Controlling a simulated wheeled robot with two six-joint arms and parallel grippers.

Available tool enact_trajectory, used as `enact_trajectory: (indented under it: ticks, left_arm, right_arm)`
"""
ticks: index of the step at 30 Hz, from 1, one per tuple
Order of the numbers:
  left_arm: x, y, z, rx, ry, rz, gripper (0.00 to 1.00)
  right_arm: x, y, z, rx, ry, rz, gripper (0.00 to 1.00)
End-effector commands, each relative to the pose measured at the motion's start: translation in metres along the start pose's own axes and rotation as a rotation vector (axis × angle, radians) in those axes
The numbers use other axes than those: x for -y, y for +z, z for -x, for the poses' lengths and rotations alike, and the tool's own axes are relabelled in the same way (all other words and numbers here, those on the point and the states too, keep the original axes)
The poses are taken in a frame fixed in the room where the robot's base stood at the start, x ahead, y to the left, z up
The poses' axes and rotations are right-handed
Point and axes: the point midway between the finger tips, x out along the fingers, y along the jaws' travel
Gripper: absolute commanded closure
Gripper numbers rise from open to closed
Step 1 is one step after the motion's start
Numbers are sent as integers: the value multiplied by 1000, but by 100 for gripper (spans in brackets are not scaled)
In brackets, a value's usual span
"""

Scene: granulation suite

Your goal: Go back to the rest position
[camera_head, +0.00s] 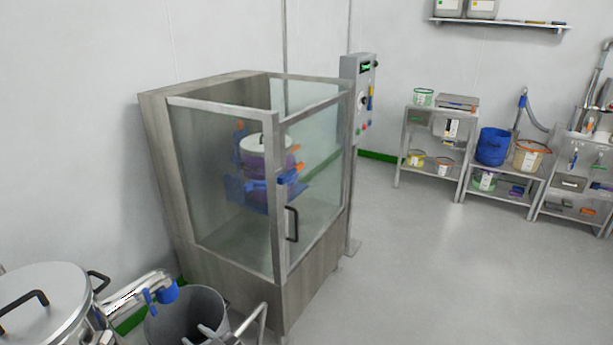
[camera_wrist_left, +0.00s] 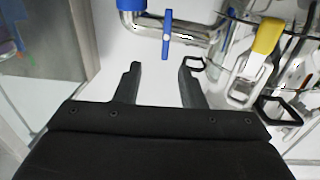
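My left gripper (camera_head: 207,334) shows at the bottom edge of the head view, in front of a grey bucket (camera_head: 160,322). Only its grey finger ends show there. In the left wrist view my left gripper (camera_wrist_left: 159,82) has its two dark fingers spread apart with nothing between them. Beyond the fingertips in that view is a steel pipe with a blue valve handle (camera_wrist_left: 167,36); the fingers look apart from it. My right gripper is in neither view.
A glass-sided steel cabinet (camera_head: 235,180) holding a blue-clamped drum stands ahead. A lidded steel vessel (camera_head: 45,295) with a pipe outlet is at lower left. A yellow-handled clamp (camera_wrist_left: 266,36) is right in the wrist view. Shelves (camera_head: 432,115) stand far right; floor between is clear.

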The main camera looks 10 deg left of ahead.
Motion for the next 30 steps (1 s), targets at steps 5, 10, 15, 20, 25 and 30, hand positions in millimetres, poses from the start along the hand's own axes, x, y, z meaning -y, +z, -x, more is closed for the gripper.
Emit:
enact_trajectory:
  ticks: [5, 10, 15, 20, 25, 30]
  left_arm:
    - [18, 61, 15, 46, 291, -43, 64]
    - [55, 146, 59, 237, 604, -138, 64]
    - [129, 232, 120, 532, 806, -289, 64]
    - [222, 291, 175, 819, 873, -453, 64]
    - [322, 325, 222, 1079, 852, -629, 64]
    - [390, 335, 248, 1230, 801, -748, 64]
  right_arm:
    - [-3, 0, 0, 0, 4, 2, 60]
    - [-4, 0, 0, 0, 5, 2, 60]
    - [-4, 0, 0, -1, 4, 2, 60]
    - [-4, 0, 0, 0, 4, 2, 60]
    - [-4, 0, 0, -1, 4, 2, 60]
    - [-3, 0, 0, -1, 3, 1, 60]
